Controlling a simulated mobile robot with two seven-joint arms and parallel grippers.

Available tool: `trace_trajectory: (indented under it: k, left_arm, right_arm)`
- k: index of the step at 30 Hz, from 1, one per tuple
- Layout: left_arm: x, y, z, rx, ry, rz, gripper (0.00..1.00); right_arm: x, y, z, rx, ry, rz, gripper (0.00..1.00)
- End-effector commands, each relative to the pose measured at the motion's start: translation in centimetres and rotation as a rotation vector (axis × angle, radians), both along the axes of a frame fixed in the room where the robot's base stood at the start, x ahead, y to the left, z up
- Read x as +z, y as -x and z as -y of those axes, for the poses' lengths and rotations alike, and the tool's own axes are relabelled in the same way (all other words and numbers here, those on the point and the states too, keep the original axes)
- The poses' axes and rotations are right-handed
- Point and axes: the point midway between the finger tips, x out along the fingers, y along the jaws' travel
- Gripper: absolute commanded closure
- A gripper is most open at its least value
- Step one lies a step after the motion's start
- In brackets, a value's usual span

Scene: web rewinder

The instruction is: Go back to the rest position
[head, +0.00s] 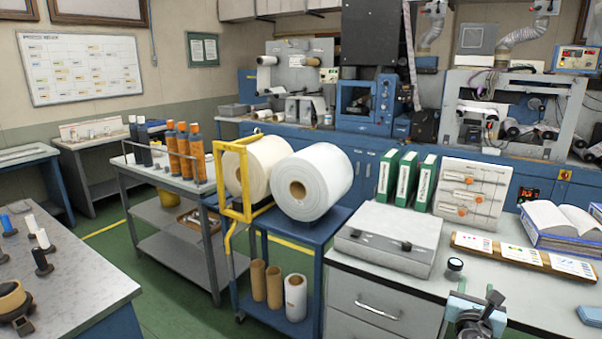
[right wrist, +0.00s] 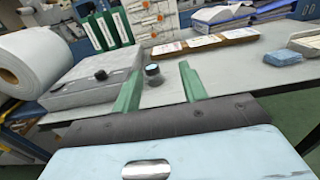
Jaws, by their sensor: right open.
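My right gripper (head: 478,307) shows at the bottom right of the head view, in front of the grey worktop (head: 340,258). In the right wrist view its two green fingers (right wrist: 158,92) are spread apart with nothing between them. A small black round knob-like object (head: 455,264) stands on the worktop beyond the gripper; in the right wrist view it shows between the fingers but farther off (right wrist: 153,76). My left gripper is in neither view.
A grey flat box (head: 388,238) and green binders (head: 407,180) are on the worktop, with an open book (head: 562,222) at right. A blue cart (head: 275,228) holds large white rolls (head: 330,180). Green floor (head: 150,305) lies open at left.

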Motion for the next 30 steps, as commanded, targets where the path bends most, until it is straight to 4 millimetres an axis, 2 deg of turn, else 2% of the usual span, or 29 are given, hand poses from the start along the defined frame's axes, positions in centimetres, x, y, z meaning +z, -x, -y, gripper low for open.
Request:
trace_trajectory:
  k: [1, 3, 8, 11, 14, 18, 21, 25, 30]
  left_arm:
    - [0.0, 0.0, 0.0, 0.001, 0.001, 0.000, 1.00]
    - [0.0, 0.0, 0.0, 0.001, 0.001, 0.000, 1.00]
    - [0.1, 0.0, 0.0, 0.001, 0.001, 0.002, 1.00]
    - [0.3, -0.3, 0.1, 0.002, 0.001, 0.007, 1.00]
    - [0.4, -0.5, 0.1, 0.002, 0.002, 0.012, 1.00]
    - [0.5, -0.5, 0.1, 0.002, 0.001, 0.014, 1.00]
    - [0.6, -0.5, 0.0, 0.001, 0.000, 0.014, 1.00]
    - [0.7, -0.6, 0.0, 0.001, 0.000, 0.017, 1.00]
    - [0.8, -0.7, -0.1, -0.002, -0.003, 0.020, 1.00]
  right_arm:
    - [-0.5, 0.2, -0.2, 0.005, -0.016, -0.004, 0.57]
    - [-3.3, 1.3, -1.4, 0.035, -0.125, -0.014, 0.57]
    - [-8.6, 3.9, -4.0, 0.076, -0.373, -0.027, 0.57]
    - [-12.1, 6.1, -5.9, 0.088, -0.559, -0.038, 0.57]
    - [-16.1, 9.3, -8.1, 0.079, -0.788, -0.049, 0.57]
    - [-21.4, 15.3, -11.6, 0.010, -1.177, -0.051, 0.57]
    - [-24.3, 19.9, -13.9, -0.084, -1.456, -0.037, 0.57]
    - [-26.9, 26.0, -16.4, -0.257, -1.804, 0.009, 0.57]
    - [-28.6, 33.9, -18.7, -0.555, -2.209, 0.132, 0.57]
